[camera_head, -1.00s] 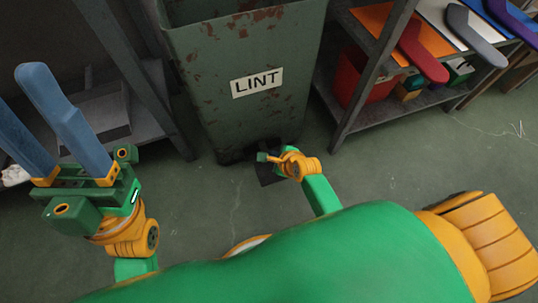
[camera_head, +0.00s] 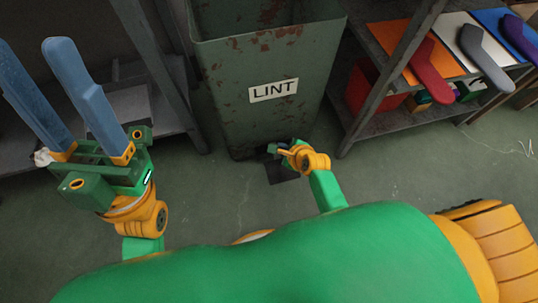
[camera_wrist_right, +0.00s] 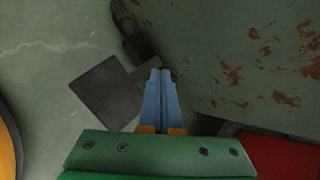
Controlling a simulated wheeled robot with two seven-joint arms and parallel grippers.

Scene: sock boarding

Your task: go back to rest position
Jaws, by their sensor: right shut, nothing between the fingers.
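My left gripper (camera_head: 30,48) is raised at the left of the head view. Its two long blue fingers stand well apart, with nothing seen between them. A small white scrap (camera_head: 42,157) shows by the base of its left finger; I cannot tell whether it touches. My right gripper (camera_head: 274,149) is low in front of the green LINT bin (camera_head: 235,100), largely foreshortened there. In the right wrist view its blue fingers (camera_wrist_right: 160,72) are together and empty, near the bin's lower wall (camera_wrist_right: 215,60) and above a dark flat plate (camera_wrist_right: 108,92) at the floor.
A metal shelf (camera_head: 385,122) at right carries red (camera_head: 432,70), grey (camera_head: 485,58) and purple (camera_head: 522,38) foot-shaped boards on coloured sheets. A red container (camera_head: 368,92) sits below. Another metal shelf (camera_head: 180,110) stands behind my left gripper. Green floor is open at right.

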